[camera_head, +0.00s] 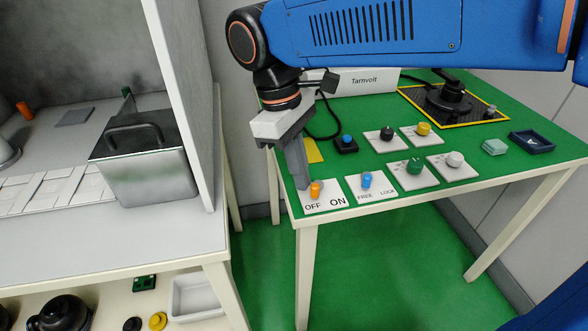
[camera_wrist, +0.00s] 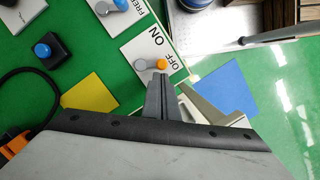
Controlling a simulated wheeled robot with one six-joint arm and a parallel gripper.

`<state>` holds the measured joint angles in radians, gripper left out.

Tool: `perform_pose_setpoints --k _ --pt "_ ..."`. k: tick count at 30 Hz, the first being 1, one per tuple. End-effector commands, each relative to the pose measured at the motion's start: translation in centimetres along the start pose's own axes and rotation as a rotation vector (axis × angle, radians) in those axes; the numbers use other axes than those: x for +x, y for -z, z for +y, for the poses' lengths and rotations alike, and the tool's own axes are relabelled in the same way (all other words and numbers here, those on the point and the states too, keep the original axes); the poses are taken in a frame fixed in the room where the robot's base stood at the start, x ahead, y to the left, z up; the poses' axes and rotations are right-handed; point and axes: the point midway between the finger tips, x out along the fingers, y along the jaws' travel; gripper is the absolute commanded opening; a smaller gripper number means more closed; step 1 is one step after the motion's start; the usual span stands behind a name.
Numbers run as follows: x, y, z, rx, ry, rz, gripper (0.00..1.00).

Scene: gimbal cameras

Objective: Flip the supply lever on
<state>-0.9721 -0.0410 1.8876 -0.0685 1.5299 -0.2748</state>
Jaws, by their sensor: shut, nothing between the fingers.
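The orange-tipped lever (camera_head: 316,189) sits on a white plate (camera_head: 338,205) marked OFF and ON, at the near left corner of the green table. In the wrist view the lever's orange tip (camera_wrist: 162,64) lies beside the OFF mark, with its grey pivot to the left. My gripper (camera_head: 303,187) is shut and empty, pointing down just left of the lever. In the wrist view its fingertips (camera_wrist: 160,76) are right next to the orange tip; I cannot tell whether they touch.
A blue-tipped lever (camera_head: 366,180) marked FREE and LOCK stands to the right. Several knobs on plates, a blue button (camera_head: 347,140) and a white Tarnvolt box (camera_head: 365,81) are farther back. A grey cabinet wall (camera_head: 185,90) rises left of the table.

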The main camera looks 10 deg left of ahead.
Motion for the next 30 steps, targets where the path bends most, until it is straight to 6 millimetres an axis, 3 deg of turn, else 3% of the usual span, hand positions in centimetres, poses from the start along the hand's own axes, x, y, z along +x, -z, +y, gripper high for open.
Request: perform_pose_setpoints --k 30 --pt "0.14 -0.49 -0.31 -0.129 -0.032 -0.001 0.0"
